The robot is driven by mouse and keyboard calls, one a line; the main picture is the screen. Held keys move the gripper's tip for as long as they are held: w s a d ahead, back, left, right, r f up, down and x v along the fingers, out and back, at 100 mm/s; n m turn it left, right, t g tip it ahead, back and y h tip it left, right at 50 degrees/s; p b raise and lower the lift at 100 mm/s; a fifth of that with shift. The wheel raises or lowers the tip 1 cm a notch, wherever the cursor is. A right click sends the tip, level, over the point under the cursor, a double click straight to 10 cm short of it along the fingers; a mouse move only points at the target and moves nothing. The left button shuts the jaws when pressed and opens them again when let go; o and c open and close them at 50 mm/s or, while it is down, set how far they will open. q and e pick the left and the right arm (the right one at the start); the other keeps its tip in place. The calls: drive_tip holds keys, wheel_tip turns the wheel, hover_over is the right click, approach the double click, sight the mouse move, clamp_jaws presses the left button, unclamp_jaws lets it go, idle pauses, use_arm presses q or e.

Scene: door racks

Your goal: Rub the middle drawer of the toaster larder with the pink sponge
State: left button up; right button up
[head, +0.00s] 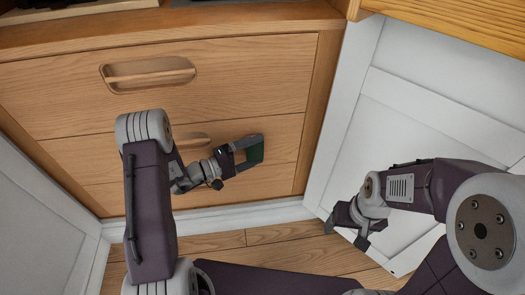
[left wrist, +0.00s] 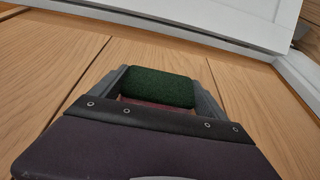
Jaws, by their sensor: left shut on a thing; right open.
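The wooden larder front in the head view has stacked drawers: an upper one with a long recessed handle (head: 148,74), the middle drawer (head: 85,155), and a lower one (head: 275,180). My left gripper (head: 254,150) is shut on the sponge (head: 256,152), over the right part of the middle drawer. The sponge shows a dark green face; the left wrist view shows this green pad (left wrist: 157,87) between the fingers with a pinkish strip (left wrist: 150,104) below it. I cannot tell whether it touches the wood. My right gripper (head: 346,236) is open and empty, low at the right.
A white panelled door (head: 400,120) stands at the right, and a white panel (head: 40,225) at the left. A wooden counter edge (head: 460,25) is at top right. A white skirting (head: 225,217) runs above the wooden floor (head: 285,245).

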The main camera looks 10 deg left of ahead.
sight(260, 148)
use_arm(q)
drive_tip(key=shift+s+a, duration=0.25)
drive_tip(key=shift+a, duration=0.85)
drive_tip(key=shift+s+a, duration=0.25)
drive_tip(key=shift+a, duration=0.8)
drive_tip(key=shift+w+d+r, duration=0.15)
drive_tip(key=shift+d+r, duration=0.15)
drive_tip(key=shift+d, duration=0.4)
drive_tip(key=shift+w+d+r, duration=0.1)
drive_tip(key=shift+d+r, duration=0.2)
drive_tip(key=shift+d, duration=0.4)
drive_tip(key=shift+w+d+r, duration=0.15)
drive_tip(key=shift+d+r, duration=0.15)
drive_tip(key=shift+d, duration=0.4)
drive_tip(key=shift+w+d, duration=0.3)
drive_tip(key=shift+d, duration=0.45)
drive_tip(key=shift+w+d, duration=0.25)
drive_tip(key=shift+d, duration=0.5)
drive_tip(key=d, duration=0.1)
drive_tip(key=w+d+b, duration=0.1)
drive_tip(key=d, duration=0.1)
drive_tip(key=shift+d, duration=0.3)
drive_tip(key=shift+s, duration=0.1)
